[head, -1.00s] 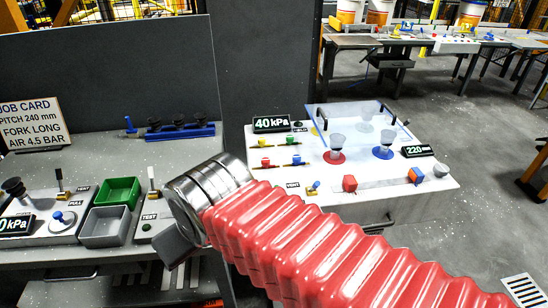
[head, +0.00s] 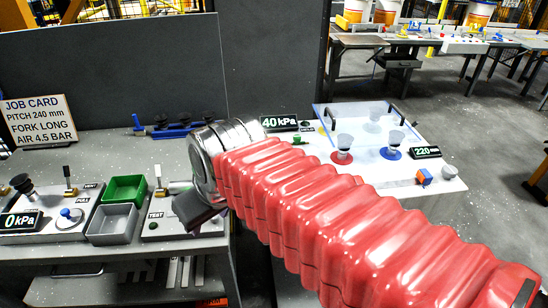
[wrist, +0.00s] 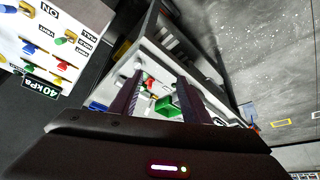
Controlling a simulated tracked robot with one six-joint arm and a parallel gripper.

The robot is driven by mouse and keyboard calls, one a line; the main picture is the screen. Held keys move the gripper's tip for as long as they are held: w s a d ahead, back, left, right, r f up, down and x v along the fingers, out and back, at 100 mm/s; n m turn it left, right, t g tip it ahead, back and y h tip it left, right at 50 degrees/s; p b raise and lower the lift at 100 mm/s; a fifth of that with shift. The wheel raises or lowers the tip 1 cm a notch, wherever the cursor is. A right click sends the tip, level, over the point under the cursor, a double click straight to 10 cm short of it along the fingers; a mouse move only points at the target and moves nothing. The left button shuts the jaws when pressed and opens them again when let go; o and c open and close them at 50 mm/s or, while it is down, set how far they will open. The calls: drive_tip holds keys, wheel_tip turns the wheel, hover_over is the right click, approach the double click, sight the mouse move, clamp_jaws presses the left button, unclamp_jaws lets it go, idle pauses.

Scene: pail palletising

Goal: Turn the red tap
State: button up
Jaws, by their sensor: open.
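The white panel (wrist: 22,30) in the wrist view's upper left carries several small taps. One looks to have a red handle (wrist: 62,65), with a yellow (wrist: 56,80), a green (wrist: 30,68) and a blue one (wrist: 28,48) nearby. In the head view my red-sleeved arm hides most of these taps; a green one (head: 297,140) shows above it. My gripper (wrist: 159,76) is open, its two fingers apart, touching no tap. In the head view my gripper (head: 200,210) hangs at the left bench's right end, left of the tap panel.
The left bench holds a green bin (head: 125,188), a grey bin (head: 112,224), a lever switch (head: 70,182) and a 0 kPa display (head: 21,221). A clear cover (head: 368,116) stands over the right panel with suction cups. A dark partition (head: 110,75) rises behind the left bench.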

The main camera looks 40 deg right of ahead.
drive_tip(key=w+d+r+n+g, duration=0.1)
drive_tip(key=w+d, duration=1.1)
drive_tip(key=d, duration=0.3)
drive_tip(key=w+d+f, duration=0.1)
drive_tip(key=d+f, duration=0.1)
drive_tip(key=d, duration=0.8)
drive_tip(key=w+d+f+n, duration=0.1)
drive_tip(key=w+d+f, duration=0.1)
drive_tip(key=d, duration=0.9)
drive_tip(key=shift+w+d+f+y, duration=0.2)
drive_tip(key=shift+w+f+y, duration=0.1)
drive_tip(key=shift+f+y, duration=0.15)
drive_tip(key=shift+f, duration=0.1)
drive_tip(key=x, duration=1.3)
drive_tip(key=shift+w+f, duration=0.25)
drive_tip(key=shift+f, duration=0.05)
drive_tip(key=shift+c, duration=0.6)
